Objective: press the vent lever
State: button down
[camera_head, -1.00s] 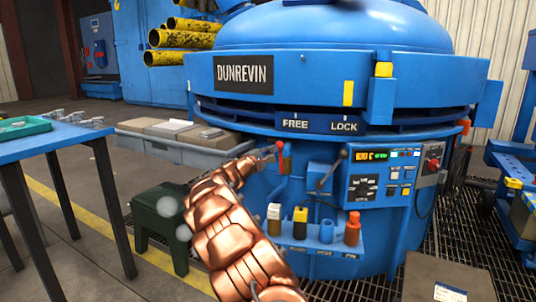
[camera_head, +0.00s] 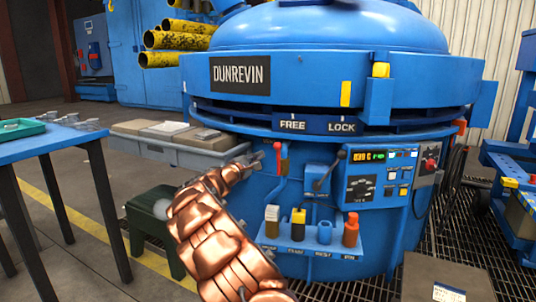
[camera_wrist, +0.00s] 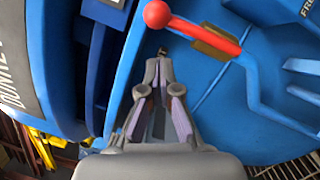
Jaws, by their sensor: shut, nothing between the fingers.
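A lever with a red ball end and red grip (camera_head: 278,150) stands on the front of the blue furnace, below the FREE/LOCK plate. No label on it is readable. In the wrist view the red ball (camera_wrist: 157,14) is just beyond my fingertips, and the red grip runs right into a blue arm. My gripper (camera_head: 258,158) is just left of this lever in the head view. In the wrist view my gripper (camera_wrist: 160,68) has its tips together, empty, with a small gap to the red ball. A second lever with a black knob (camera_head: 342,155) sits to the right.
A control panel (camera_head: 382,175) is right of the levers. Below them a blue shelf (camera_head: 310,247) holds several coloured items. A grey tray with blocks (camera_head: 165,152) sticks out left of my gripper. A green stool (camera_head: 150,210) and a blue table (camera_head: 40,150) stand left.

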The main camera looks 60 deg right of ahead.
jog(key=a+p, duration=0.2)
jog(key=a, duration=0.7)
jog(key=shift+a+f+p, duration=0.3)
jog(key=shift+a+f, duration=0.05)
jog(key=shift+f, duration=0.05)
jog(key=shift+r, duration=0.1)
jog(key=s+a+r+m+g+y+p, duration=0.25)
jog(key=s+a+r+m+p, duration=0.2)
jog(key=s+r+p, duration=0.4)
jog(key=s+a+r+m+g+y+p, duration=0.25)
jog(key=s+a+r+p, duration=0.35)
jog(key=s+r+p, duration=0.3)
jog(key=s+a+r+t+y+p, duration=0.1)
jog(key=s+a+r+y+p, duration=0.2)
jog(key=a, duration=1)
jog(key=s+a+r+n+t+y+p, duration=0.1)
jog(key=s+a+r+y+p, duration=0.2)
jog(key=s+a+y+p, duration=0.3)
jog(key=s+a+r+n+t+y+p, duration=0.1)
jog(key=s+a+r+y+p, duration=0.3)
jog(key=s+a+p, duration=0.5)
jog(key=a+y+p, duration=0.1)
jog(key=a+p, duration=0.4)
jog(key=a, duration=0.6)
jog(key=shift+a+t, duration=0.3)
jog(key=shift+a, duration=0.1)
jog(key=shift+d, duration=0.2)
